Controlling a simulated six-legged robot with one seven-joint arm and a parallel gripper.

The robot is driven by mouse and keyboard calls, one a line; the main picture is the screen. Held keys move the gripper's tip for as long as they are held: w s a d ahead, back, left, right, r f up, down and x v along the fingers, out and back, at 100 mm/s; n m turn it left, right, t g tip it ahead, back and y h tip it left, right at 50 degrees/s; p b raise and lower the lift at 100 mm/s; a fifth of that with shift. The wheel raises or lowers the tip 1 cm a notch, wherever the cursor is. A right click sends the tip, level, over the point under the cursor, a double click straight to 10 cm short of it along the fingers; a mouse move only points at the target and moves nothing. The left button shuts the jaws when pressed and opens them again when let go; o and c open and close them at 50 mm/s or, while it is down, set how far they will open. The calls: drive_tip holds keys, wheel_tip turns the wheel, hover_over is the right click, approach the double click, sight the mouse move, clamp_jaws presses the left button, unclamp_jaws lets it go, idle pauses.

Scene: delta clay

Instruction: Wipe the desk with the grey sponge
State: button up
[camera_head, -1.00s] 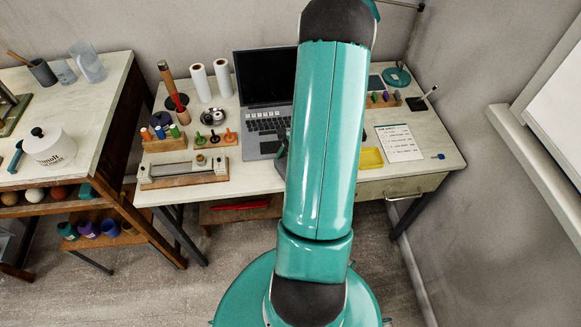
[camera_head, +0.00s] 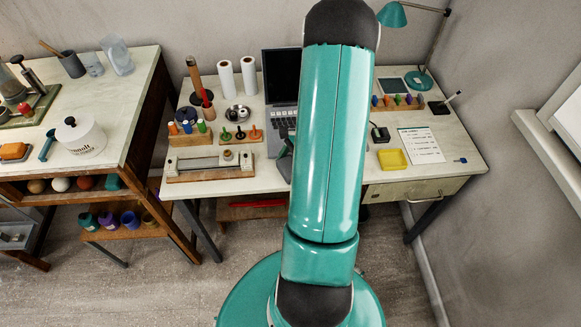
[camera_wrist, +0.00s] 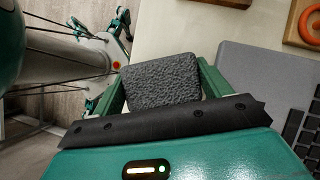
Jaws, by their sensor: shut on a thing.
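The grey sponge (camera_wrist: 162,80) is a rough dark grey block in the wrist view. My gripper (camera_wrist: 163,88) is shut on it, with one green finger on each side. The sponge is over or against the pale desk top (camera_wrist: 185,28) near its front edge, left of the laptop (camera_wrist: 262,80); I cannot tell whether it touches the desk. The desk (camera_head: 445,172) shows on both sides of the arm.
The laptop (camera_head: 281,75) stands open mid-desk. Right are a yellow tray (camera_head: 392,159), a printed sheet (camera_head: 421,146), a blue key-like item (camera_head: 460,160) and a teal lamp (camera_head: 418,82).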

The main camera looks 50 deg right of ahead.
drive_tip(key=shift+s+d+r, duration=0.1)
drive_tip(key=shift+d+r, duration=0.1)
drive_tip(key=shift+r, duration=0.95)
drive_tip(key=shift+s+a+r, duration=0.1)
drive_tip(key=shift+r, duration=2.8)
drive_tip(key=shift+s, duration=0.1)
